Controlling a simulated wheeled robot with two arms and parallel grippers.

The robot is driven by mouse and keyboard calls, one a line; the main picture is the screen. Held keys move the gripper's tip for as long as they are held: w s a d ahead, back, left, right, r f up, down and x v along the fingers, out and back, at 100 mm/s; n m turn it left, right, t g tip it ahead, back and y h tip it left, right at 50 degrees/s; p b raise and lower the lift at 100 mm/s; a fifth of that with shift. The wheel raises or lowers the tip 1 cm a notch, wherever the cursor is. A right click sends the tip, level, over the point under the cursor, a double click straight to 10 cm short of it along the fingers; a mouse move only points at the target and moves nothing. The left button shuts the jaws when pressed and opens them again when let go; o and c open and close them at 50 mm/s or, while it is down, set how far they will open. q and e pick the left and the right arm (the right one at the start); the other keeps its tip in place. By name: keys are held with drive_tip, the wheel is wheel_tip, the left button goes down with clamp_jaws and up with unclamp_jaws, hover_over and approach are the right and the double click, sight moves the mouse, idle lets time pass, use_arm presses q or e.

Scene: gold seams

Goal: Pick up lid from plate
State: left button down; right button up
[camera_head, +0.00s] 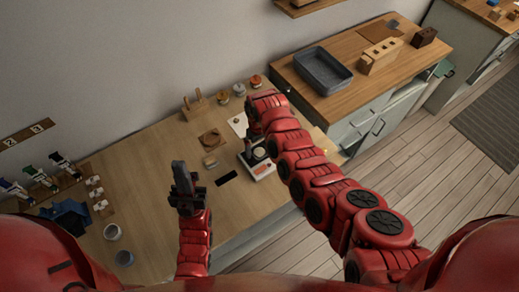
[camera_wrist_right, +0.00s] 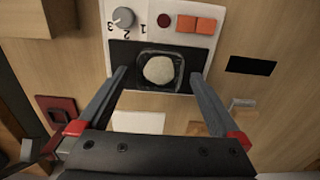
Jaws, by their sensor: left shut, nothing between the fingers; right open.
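In the right wrist view, a pale round piece (camera_wrist_right: 158,70) sits in a dark, glossy square dish on the black plate (camera_wrist_right: 124,52) of a white device (camera_wrist_right: 140,35) with a dial and orange buttons. I cannot tell for sure whether this pale piece is the lid. My right gripper (camera_wrist_right: 158,78) is open, its fingers on either side of the dish, with nothing held. In the head view the device (camera_head: 262,170) is partly hidden by my right arm. My left gripper (camera_head: 179,166) is shut and empty, above the table left of the device.
A black rectangle (camera_head: 226,179) and a small tan block (camera_head: 209,161) lie left of the device. Several jars (camera_head: 239,90) stand along the wall. A grey tray (camera_head: 311,72) sits on the right counter.

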drive_tip(key=shift+w+f, duration=0.1)
drive_tip(key=shift+f, duration=0.35)
drive_tip(key=c, duration=1.4)
drive_tip(key=shift+r, duration=0.15)
